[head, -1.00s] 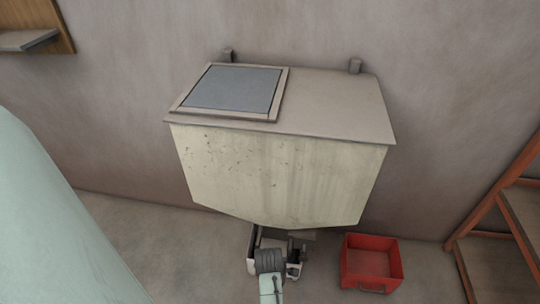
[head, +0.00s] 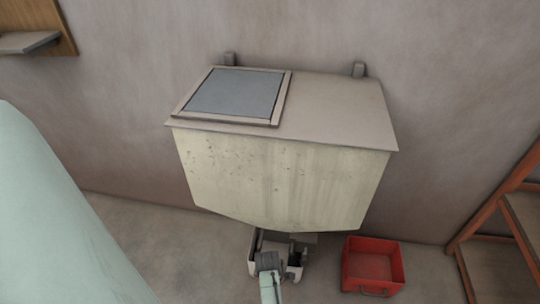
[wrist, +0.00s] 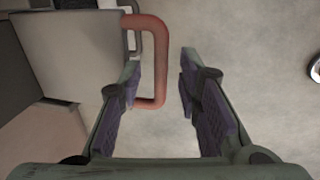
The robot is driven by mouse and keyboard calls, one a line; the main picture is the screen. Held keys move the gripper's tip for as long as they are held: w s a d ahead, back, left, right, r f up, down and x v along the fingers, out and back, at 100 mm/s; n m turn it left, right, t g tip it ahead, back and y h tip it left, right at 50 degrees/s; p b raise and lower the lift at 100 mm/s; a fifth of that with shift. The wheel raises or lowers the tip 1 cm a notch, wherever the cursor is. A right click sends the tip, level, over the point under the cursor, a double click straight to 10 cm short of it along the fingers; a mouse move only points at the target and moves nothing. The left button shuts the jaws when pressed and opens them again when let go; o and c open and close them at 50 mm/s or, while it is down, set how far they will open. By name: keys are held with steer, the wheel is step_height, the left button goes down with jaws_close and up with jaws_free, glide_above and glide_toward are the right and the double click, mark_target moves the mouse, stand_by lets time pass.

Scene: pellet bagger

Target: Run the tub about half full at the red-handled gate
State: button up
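The red handle (wrist: 158,62) shows in the wrist view as an upright loop beside a pale grey plate (wrist: 75,55). My gripper (wrist: 160,66) is open. The handle's right bar lies between the fingertips, nearer the left finger, and I cannot tell whether they touch. In the head view the pale hopper (head: 275,180) hangs on the wall, and my arm reaches beneath it. My fingers and the red handle are hidden there.
A red open bin (head: 372,287) stands on the floor right of my arm. An orange-framed shelf (head: 505,205) is at the far right. A wooden wall shelf (head: 28,42) is at upper left. A partly cut-off metal ring (wrist: 314,70) shows at the wrist view's right edge.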

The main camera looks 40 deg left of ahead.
steer(key=shift+f, duration=0.1)
steer(key=shift+c, duration=0.2)
jaws_close()
steer(key=shift+w, duration=0.1)
stand_by(0.6)
